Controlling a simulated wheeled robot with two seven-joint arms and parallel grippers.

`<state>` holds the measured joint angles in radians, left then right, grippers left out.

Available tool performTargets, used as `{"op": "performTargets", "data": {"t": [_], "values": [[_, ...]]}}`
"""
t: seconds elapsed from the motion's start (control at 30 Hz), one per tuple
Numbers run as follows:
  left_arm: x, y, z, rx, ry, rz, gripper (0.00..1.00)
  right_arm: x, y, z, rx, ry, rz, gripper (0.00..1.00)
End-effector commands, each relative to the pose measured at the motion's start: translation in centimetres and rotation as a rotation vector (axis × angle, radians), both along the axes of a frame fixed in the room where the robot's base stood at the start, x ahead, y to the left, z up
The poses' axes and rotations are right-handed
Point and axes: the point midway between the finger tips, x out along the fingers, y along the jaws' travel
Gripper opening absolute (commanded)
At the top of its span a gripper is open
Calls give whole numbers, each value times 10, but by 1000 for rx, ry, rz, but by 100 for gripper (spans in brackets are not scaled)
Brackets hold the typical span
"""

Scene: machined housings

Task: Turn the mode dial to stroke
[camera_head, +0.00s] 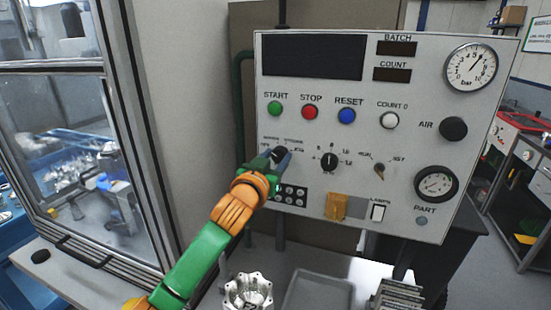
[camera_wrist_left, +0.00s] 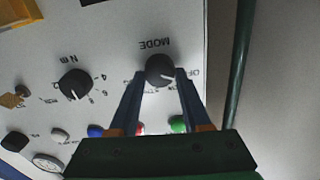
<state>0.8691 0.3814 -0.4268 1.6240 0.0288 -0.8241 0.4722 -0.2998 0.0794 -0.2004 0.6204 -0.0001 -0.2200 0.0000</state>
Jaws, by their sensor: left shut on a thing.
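The mode dial (camera_wrist_left: 160,70) is a round dark knob with a light pointer line, on the grey control panel (camera_head: 400,60) and under the word MODE in the upside-down left wrist view. In the head view the dial (camera_head: 280,152) is partly hidden by my left gripper (camera_head: 279,156). In the left wrist view the left gripper's (camera_wrist_left: 160,76) two blue fingers are shut on the dial, one on each side. The small position labels around the dial are partly covered, and I cannot read which one the pointer marks. My right gripper does not show.
A second black dial (camera_head: 329,161) sits right of the mode dial. START (camera_head: 275,108), STOP (camera_head: 310,112) and RESET (camera_head: 346,116) buttons are above. An orange cover (camera_head: 337,206) is below. A machined housing (camera_head: 248,291) and a grey tray (camera_head: 318,294) lie in front.

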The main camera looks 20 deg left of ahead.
Motion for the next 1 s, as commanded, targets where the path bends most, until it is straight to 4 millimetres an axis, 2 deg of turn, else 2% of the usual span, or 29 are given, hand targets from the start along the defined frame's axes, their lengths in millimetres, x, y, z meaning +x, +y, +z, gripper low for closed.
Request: {"op": "performTargets", "data": {"t": [1.0], "values": [[0,-3,1,919,-38,4,0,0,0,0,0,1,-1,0]]}}
